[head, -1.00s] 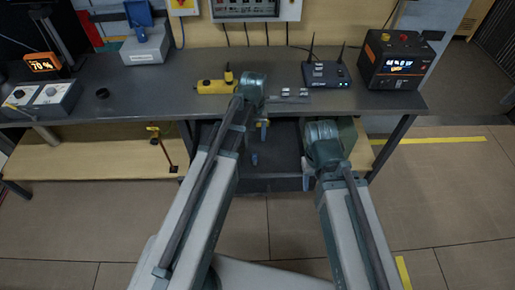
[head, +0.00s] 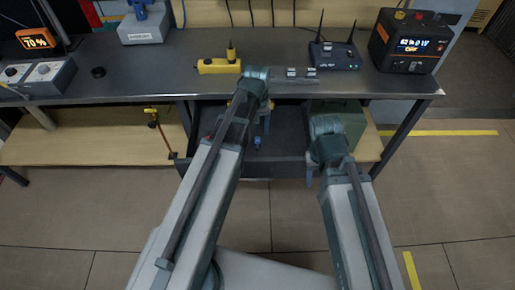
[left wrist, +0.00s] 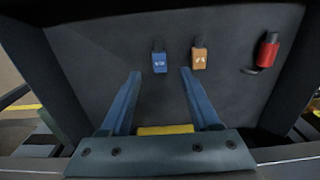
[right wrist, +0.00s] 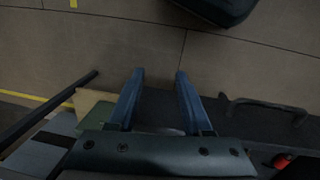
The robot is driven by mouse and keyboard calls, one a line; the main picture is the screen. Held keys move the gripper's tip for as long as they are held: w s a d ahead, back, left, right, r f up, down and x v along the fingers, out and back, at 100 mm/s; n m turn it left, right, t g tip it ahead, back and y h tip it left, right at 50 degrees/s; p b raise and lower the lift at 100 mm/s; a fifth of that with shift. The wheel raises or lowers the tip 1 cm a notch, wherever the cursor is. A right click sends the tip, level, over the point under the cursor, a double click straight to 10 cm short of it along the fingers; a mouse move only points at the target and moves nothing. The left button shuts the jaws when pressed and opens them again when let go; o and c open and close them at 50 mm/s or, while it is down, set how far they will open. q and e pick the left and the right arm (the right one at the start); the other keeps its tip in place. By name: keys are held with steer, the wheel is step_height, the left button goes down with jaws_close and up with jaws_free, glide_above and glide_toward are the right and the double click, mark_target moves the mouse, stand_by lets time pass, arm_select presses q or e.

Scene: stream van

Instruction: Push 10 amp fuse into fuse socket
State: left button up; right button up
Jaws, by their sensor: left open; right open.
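In the left wrist view, a small blue piece with a dark top (left wrist: 159,60) and an orange one (left wrist: 199,56) lie on a dark drawer floor (left wrist: 115,50). Their labels are too small to read, so I cannot tell which is the 10 amp fuse. My left gripper (left wrist: 158,74) is open above the drawer, the blue piece showing between its fingertips and the orange one right of them. The blue piece also shows in the head view (head: 257,143). My right gripper (right wrist: 159,74) is open and empty. The fuse socket is not clearly identifiable.
A red piece (left wrist: 268,50) lies right in the drawer. On the bench (head: 150,75) stand a yellow block (head: 218,66), a grey plate with small pale blocks (head: 291,72), a router (head: 334,56) and a black power unit (head: 409,42). A drawer handle (right wrist: 265,104) shows beside my right gripper.

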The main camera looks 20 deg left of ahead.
mark_target(257, 141)
arm_select(q)
steer(key=shift+f, duration=0.4)
step_height(257, 141, down, 5)
steer(key=b, duration=0.5)
steer(key=shift+s+d+f, duration=0.1)
steer(key=shift+f, duration=0.05)
jaws_close()
